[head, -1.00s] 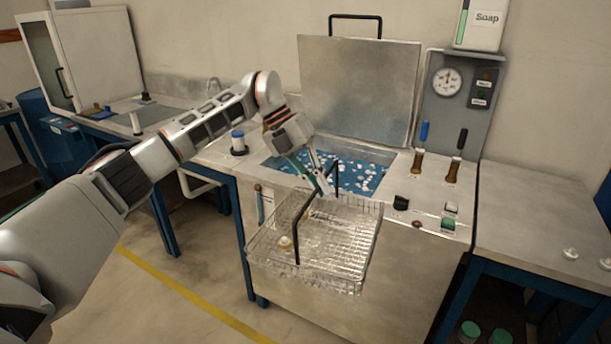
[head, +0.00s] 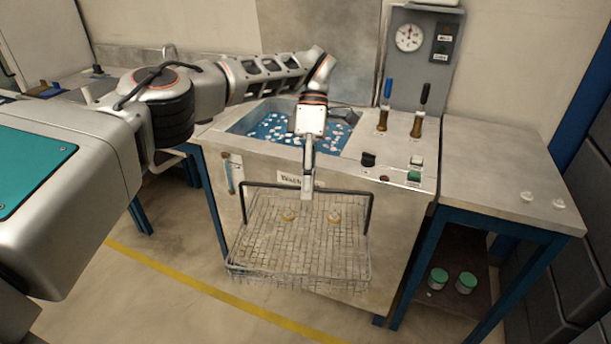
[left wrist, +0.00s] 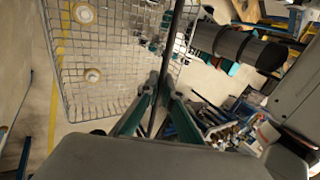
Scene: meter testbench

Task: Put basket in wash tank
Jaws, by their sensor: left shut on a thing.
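The wire basket (head: 300,250) hangs from its black handle in front of the wash station, below the level of its top. Two small round parts (head: 288,215) lie inside it. My left gripper (head: 308,190) is shut on the middle of the handle's top bar. The left wrist view shows the fingers (left wrist: 158,105) closed at the dark handle bar, with the basket mesh (left wrist: 95,60) to the left. The wash tank (head: 255,128) is open behind the gripper, with blue liquid and white foam; my arm partly covers it. My right gripper is not in view.
The raised lid (head: 340,40) stands behind the tank. Two valve levers (head: 387,90) and a gauge panel (head: 410,40) stand to the right, with buttons (head: 415,170) on the front deck. A side table (head: 500,165) adjoins on the right.

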